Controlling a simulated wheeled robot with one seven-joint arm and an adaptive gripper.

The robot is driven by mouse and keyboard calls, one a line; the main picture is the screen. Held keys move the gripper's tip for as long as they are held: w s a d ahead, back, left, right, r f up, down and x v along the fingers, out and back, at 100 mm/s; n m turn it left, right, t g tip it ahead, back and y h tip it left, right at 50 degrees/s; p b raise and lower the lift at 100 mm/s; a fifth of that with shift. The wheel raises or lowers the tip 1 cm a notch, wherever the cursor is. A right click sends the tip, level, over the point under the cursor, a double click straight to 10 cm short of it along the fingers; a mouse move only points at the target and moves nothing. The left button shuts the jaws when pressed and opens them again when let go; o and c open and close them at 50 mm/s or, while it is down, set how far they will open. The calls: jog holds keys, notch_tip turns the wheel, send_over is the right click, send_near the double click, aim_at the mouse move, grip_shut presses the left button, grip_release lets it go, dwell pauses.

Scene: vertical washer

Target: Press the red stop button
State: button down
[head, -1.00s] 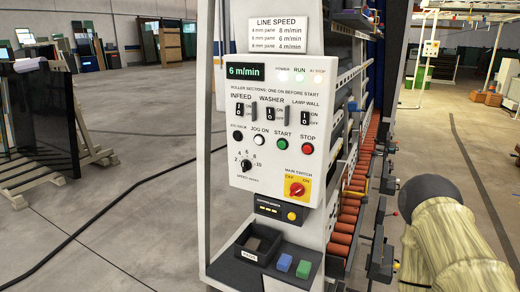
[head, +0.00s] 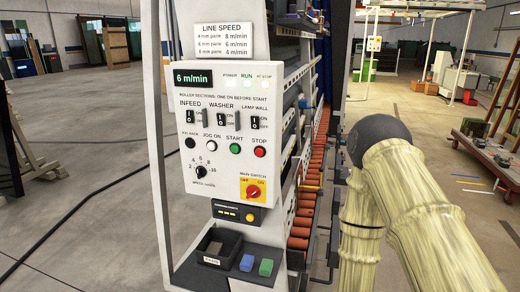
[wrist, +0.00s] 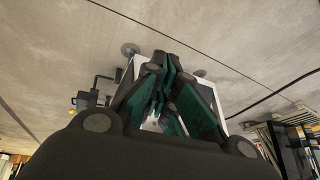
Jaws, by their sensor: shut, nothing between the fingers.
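The red stop button (head: 260,152) is a small round button at the right end of the button row on the white control panel (head: 215,185), under the label STOP. The green start button (head: 235,149) is just left of it. In the head view my gripper is out of frame; only my arm shows at the right. In the wrist view my gripper (wrist: 165,60) is shut and empty, its dark fingers with green pads together. A white surface shows behind the fingers in the wrist view. I cannot tell from it where the stop button is.
A red and yellow main switch (head: 253,191) sits below the buttons. Orange rollers (head: 303,215) run at the right. Open floor lies left.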

aim_at(259, 152)
jog(key=w+a+r+t+y+p, duration=0.1)
jog(key=w+a+r+t+p, duration=0.2)
jog(key=w+r, duration=0.65)
jog(key=w+a+r+t+y, duration=0.1)
jog(key=w+a+r+t, duration=0.1)
jog(key=w+a+r, duration=0.55)
jog(key=w+a+r+t+y+p, duration=0.1)
jog(key=w+a+r, duration=0.1)
jog(key=r, duration=0.8)
jog(key=w+a+r+t+y+p, duration=0.1)
jog(key=w+r, duration=0.4)
jog(key=r, duration=0.5)
jog(key=w+a+r+t+y+p, duration=0.1)
jog(key=w+a+r+t, duration=0.2)
jog(key=r, duration=0.8)
jog(key=shift+w+a+m+y, duration=0.3)
jog(key=shift+w+a+m, duration=0.1)
jog(key=shift+w+a, duration=0.15)
jog(key=shift+w, duration=0.1)
jog(key=w+d, duration=0.1)
jog(key=w, duration=0.4)
jog(key=w+d+p, duration=0.1)
jog(key=w, duration=0.2)
jog(key=shift+w+d+f, duration=0.1)
jog(key=shift+d, duration=0.25)
jog(key=shift+w, duration=0.15)
jog(key=shift+w+d, duration=0.15)
jog(key=shift+w, duration=0.15)
